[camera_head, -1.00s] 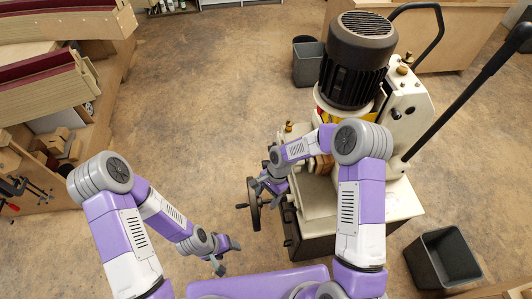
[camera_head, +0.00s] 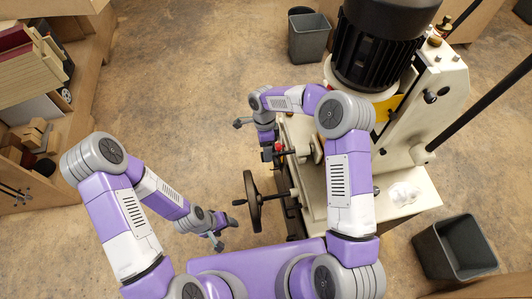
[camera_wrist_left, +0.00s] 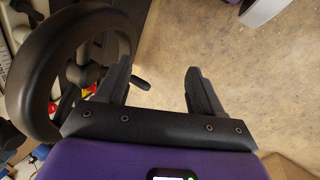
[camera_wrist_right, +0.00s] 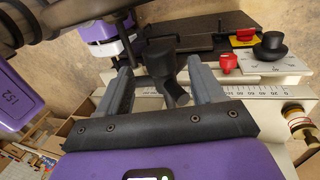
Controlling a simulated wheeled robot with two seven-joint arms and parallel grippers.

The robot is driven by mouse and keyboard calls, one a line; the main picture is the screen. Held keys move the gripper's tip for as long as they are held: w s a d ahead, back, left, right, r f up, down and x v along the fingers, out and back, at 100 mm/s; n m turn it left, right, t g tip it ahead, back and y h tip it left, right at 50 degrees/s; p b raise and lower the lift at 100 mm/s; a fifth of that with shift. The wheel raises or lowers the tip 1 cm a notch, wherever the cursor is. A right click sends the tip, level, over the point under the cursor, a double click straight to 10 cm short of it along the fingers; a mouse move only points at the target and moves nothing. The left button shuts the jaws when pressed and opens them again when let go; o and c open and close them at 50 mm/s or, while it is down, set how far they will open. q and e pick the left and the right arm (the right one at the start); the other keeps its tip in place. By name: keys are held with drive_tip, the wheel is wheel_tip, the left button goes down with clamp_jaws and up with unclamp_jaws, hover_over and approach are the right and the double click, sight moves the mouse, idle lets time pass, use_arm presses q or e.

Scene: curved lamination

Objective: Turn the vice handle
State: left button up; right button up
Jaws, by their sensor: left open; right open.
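A black handwheel (camera_head: 253,202) with a small crank knob stands on the machine's left side. It also fills the left of the left wrist view (camera_wrist_left: 22,95). My right gripper (camera_head: 262,140) is open at the far left end of the machine table, beyond the wheel. In the right wrist view a black handle-like part (camera_wrist_right: 160,60) shows between its open fingers (camera_wrist_right: 158,88). I cannot tell whether they touch it, or which part is the vice handle.
The cream machine (camera_head: 415,110) with a black motor (camera_head: 375,50) stands on the right. A red knob (camera_wrist_right: 229,63) and a black knob (camera_wrist_right: 271,45) lie near my right gripper. Grey bins stand behind (camera_head: 309,40) and at right (camera_head: 470,245).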

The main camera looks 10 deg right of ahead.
drive_tip(key=shift+x, duration=1.4)
drive_tip(key=c, duration=1.1)
drive_tip(key=shift+o, duration=0.2)
drive_tip(key=shift+t+b, duration=0.6)
drive_tip(key=shift+b, duration=0.45)
drive_tip(key=t+b, duration=0.2)
drive_tip(key=b, duration=0.3)
drive_tip(key=t+b, duration=0.2)
drive_tip(key=b, duration=0.3)
drive_tip(key=shift+s+f+b, duration=0.2)
drive_tip(key=shift+s+b, duration=0.1)
drive_tip(key=shift+s, duration=0.1)
drive_tip(key=shift+s+a+r+t+b, duration=0.1)
drive_tip(key=shift+r+t+b, duration=0.1)
drive_tip(key=shift+t+b, duration=0.85)
